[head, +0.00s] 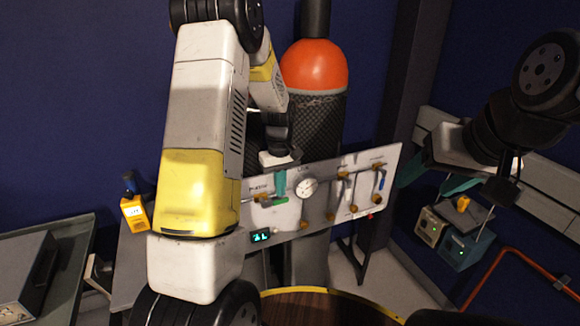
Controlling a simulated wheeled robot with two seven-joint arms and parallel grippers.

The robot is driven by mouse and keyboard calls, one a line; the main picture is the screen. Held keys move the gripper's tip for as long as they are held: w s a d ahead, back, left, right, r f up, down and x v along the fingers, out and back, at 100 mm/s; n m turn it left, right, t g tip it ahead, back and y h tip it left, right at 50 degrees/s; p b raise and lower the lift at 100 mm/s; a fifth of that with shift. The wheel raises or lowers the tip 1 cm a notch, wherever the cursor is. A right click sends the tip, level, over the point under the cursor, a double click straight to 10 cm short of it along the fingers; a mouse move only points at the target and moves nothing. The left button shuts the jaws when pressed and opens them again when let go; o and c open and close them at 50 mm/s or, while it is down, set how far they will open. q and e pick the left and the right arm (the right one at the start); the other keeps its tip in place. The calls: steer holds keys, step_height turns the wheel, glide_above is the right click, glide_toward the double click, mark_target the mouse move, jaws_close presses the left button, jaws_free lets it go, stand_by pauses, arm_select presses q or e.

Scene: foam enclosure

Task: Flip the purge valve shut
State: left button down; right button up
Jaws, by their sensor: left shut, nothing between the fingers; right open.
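A white valve panel (322,212) stands in the middle with a round gauge (307,187) and several brass valves. At its left, under a label that seems to read purge, is the purge valve (262,199). Its green handle (281,201) points right, roughly along the pipe. My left gripper (279,184) is shut and empty, with its teal fingers just above the green handle; I cannot tell whether they touch it. My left arm hides the panel's left edge. My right gripper (432,181) is open and empty, right of the panel.
An orange-topped cylinder (314,66) stands behind the panel. A small lit display (261,236) sits at the panel's lower left. A yellow device (134,211) is at left. Boxes (462,249) and an orange pipe rail (513,262) are at right. A round wooden top (322,308) is in front.

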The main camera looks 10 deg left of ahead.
mark_target(285, 202)
arm_select(q)
steer(key=shift+f, duration=0.7)
steer(key=shift+w+d+f+g+y, duration=0.25)
steer(key=shift+f+g+y, duration=0.2)
steer(key=shift+y, duration=0.25)
steer(key=shift+w+d+f, duration=0.1)
steer(key=shift+d+f, duration=0.05)
steer(key=shift+f, duration=0.45)
steer(key=shift+d+f, duration=0.15)
steer(key=shift+f, duration=1.35)
